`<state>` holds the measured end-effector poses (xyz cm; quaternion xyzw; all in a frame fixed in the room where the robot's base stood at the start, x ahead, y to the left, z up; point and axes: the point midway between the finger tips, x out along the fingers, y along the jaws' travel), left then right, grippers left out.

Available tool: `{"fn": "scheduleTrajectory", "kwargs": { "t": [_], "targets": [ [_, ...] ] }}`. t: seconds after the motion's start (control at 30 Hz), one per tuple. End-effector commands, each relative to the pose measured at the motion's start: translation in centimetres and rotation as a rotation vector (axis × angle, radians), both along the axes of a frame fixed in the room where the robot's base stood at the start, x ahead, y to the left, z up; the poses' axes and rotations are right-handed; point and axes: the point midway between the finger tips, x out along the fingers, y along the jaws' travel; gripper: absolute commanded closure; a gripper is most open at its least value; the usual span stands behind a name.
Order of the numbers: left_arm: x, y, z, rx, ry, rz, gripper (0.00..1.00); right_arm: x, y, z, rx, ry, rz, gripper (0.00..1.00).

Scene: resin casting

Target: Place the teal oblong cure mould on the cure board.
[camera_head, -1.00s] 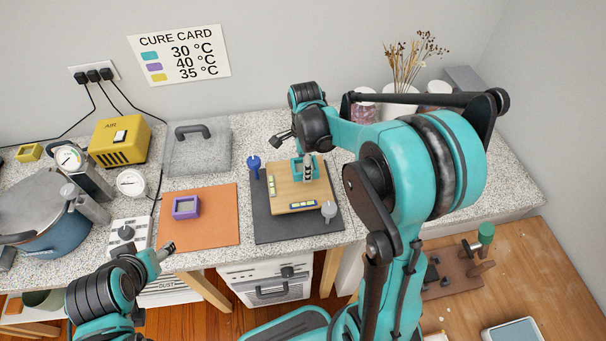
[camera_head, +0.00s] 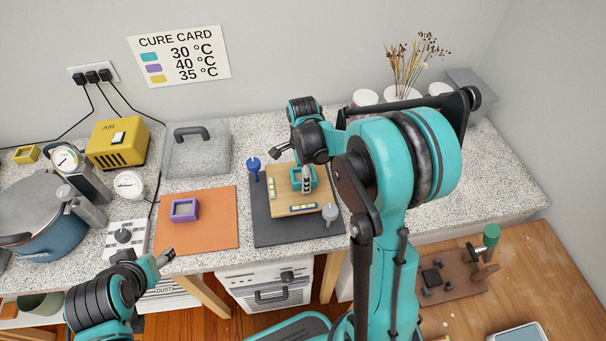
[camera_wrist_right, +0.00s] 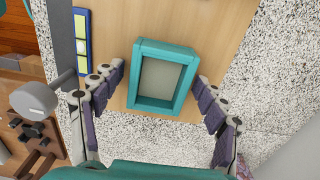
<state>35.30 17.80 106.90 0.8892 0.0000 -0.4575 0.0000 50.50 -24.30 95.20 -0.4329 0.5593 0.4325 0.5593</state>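The teal oblong mould (camera_head: 311,176) is an open rectangular frame and appears to lie flat on the wooden cure board (camera_head: 284,191). In the right wrist view the mould (camera_wrist_right: 188,57) lies over the bare wood of the board (camera_wrist_right: 113,20). My right gripper (camera_wrist_right: 160,80) is open, with one finger on each side of the mould. A gap shows at the left finger; the right fingertip is very close to the mould's side. In the head view this gripper (camera_head: 306,185) is seen from above at the mould. My left gripper (camera_head: 166,256) is away at lower left; its finger opening is unclear.
The board lies on a dark grey mat (camera_head: 262,225), with a blue knob (camera_head: 254,164) and a grey knob (camera_head: 330,212) beside it. A purple mould (camera_head: 184,209) sits on the orange mat (camera_head: 215,235). A grey lidded block (camera_head: 197,155) stands behind.

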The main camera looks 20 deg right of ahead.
Motion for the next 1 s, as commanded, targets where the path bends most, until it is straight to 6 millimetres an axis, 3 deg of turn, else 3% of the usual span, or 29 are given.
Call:
{"fn": "scheduleTrajectory", "kwargs": {
  "t": [0.37,0.8,1.0],
  "targets": [
    [0.0,0.0,0.6,0.000,0.000,0.000,0.43,0.0,0.0,0.8,0.000,0.000,0.000,0.25],
    [0.0,0.0,3.1,0.000,0.000,0.000,0.43,0.0,0.0,9.8,0.000,0.000,0.000,0.25],
    [0.0,0.0,3.6,0.000,0.000,0.000,0.43,0.0,0.0,12.0,0.000,0.000,0.001,0.25]
  ]
}}
